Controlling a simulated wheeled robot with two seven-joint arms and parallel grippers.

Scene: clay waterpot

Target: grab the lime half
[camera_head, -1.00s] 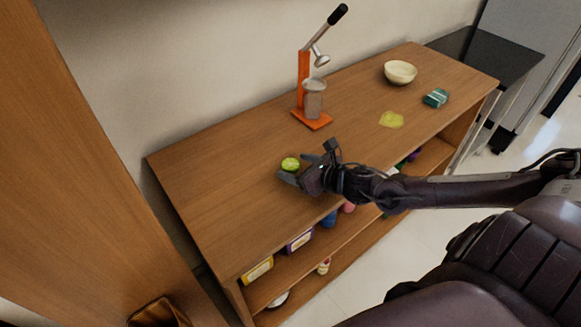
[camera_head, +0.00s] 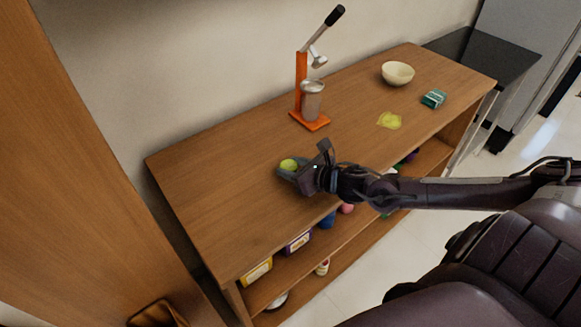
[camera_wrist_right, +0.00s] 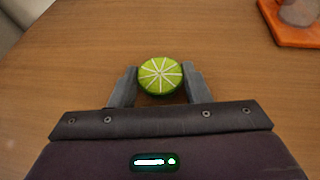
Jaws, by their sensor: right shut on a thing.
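The lime half (camera_head: 288,165) is on the wooden counter, near its front left part. In the right wrist view the lime half (camera_wrist_right: 160,75) shows its cut face with pale segment lines. My right gripper (camera_head: 288,171) reaches in from the right and is shut on the lime half. In the wrist view its two grey fingers (camera_wrist_right: 159,84) flank the lime, one on each side. The lime looks to be at counter level; I cannot tell whether it is lifted. My left gripper is not in view.
An orange juice press (camera_head: 302,85) with a metal cup (camera_head: 312,100) stands behind at the back of the counter. A cream bowl (camera_head: 397,73), a green box (camera_head: 434,99) and a yellow-green patch (camera_head: 389,120) lie to the right. The counter's left part is clear.

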